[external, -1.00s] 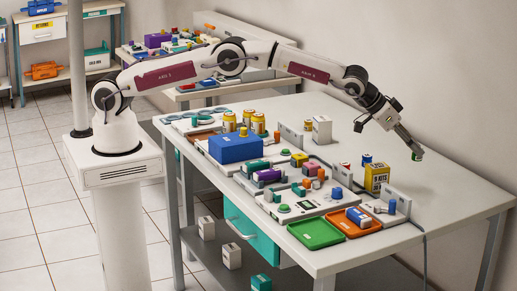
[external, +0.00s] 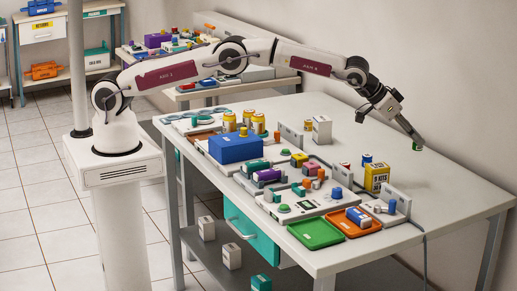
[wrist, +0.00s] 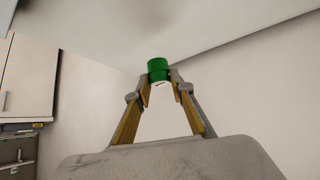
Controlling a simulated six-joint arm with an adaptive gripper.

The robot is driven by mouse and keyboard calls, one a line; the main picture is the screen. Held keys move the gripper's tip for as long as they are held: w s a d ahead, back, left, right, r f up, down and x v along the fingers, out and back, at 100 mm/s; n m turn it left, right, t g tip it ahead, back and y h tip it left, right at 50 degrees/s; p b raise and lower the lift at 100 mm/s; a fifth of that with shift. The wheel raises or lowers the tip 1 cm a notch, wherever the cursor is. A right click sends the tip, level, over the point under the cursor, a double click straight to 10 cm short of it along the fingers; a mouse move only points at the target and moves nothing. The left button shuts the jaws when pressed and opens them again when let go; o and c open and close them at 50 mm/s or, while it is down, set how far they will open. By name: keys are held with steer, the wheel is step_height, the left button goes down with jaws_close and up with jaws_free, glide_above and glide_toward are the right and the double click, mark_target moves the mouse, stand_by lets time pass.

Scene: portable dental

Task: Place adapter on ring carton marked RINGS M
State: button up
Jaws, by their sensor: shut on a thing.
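My gripper (external: 415,142) is above the right end of the table, shut on a small green piece (external: 417,147), probably the adapter. In the wrist view the green piece (wrist: 158,68) sits between the fingertips, with a pale lower end. No carton can be read as RINGS M. A white carton (external: 321,132) stands upright at the back of the table, left of my gripper; its marking is too small to read. A yellow box (external: 376,178) with dark lettering that looks like KITS stands nearer, below and left of my gripper.
A green tray (external: 304,241) and an orange tray (external: 343,231) lie at the front edge. A blue box (external: 238,147), yellow jars and several small coloured parts crowd the left and middle. The table's right end is bare. White cartons (external: 232,257) stand on the lower shelf.

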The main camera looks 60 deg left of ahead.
steer(key=w+a+r+n+y, duration=0.15)
steer(key=a+r, duration=0.35)
steer(key=a, duration=0.7)
steer(key=w+a+r+n+y, duration=0.1)
steer(key=w+a+r+n, duration=0.15)
steer(key=a+r, duration=0.65)
steer(key=s+a+f+n+y, duration=0.1)
steer(key=s+a, duration=0.1)
steer(key=a, duration=0.6)
steer(key=s+a+f+n+y, duration=0.1)
steer(key=s+a+f, duration=0.1)
steer(key=a, duration=0.6)
steer(key=s+a+f+n+y, duration=0.2)
steer(key=s+a+f, duration=0.2)
steer(key=s+a, duration=0.1)
steer(key=shift+s+a+f, duration=0.15)
steer(key=shift+s+a, duration=0.25)
steer(key=shift+s, duration=0.1)
steer(key=shift+f, duration=0.1)
steer(key=shift+f, duration=3)
